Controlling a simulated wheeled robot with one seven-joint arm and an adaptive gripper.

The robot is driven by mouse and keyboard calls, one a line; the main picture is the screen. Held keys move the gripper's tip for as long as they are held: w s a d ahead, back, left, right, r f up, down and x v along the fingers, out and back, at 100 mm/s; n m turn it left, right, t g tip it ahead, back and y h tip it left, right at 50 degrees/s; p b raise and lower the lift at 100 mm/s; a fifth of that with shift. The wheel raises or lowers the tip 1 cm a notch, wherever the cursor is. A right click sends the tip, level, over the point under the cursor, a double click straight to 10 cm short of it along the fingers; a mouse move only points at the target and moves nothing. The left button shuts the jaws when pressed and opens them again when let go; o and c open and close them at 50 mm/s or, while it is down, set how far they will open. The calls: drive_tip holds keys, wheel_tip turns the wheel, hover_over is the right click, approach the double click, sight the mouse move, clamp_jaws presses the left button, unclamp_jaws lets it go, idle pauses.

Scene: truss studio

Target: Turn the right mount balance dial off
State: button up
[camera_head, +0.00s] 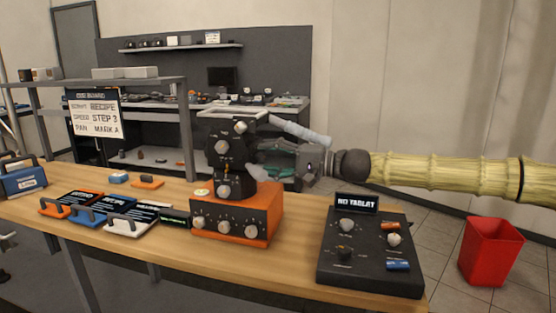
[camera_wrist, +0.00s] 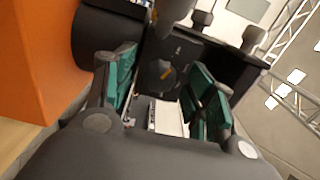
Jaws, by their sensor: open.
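A black mount (camera_head: 237,150) with dials stands upright on an orange box (camera_head: 265,205). One dial (camera_head: 222,146) faces the camera on its upper part and another (camera_head: 224,190) is lower down. My gripper (camera_head: 264,157) comes in from the right at the mount's right side. In the wrist view my gripper (camera_wrist: 166,86) is open, with green pads spread apart. A dark round dial with an orange mark (camera_wrist: 166,72) shows between and beyond the fingertips, on a dark face. The fingers look apart from it; the exact gap is unclear. The dial's label is not readable.
A black panel (camera_head: 328,268) with knobs and a "NO TABLET" display (camera_head: 357,203) stands right of the orange box. Cards with handles (camera_head: 130,223) lie left. A red bin (camera_head: 490,252) stands on the floor at right. A bench with a shelf is behind.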

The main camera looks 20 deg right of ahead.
drive_tip(key=v, duration=1.2)
idle(0.4)
idle(0.5)
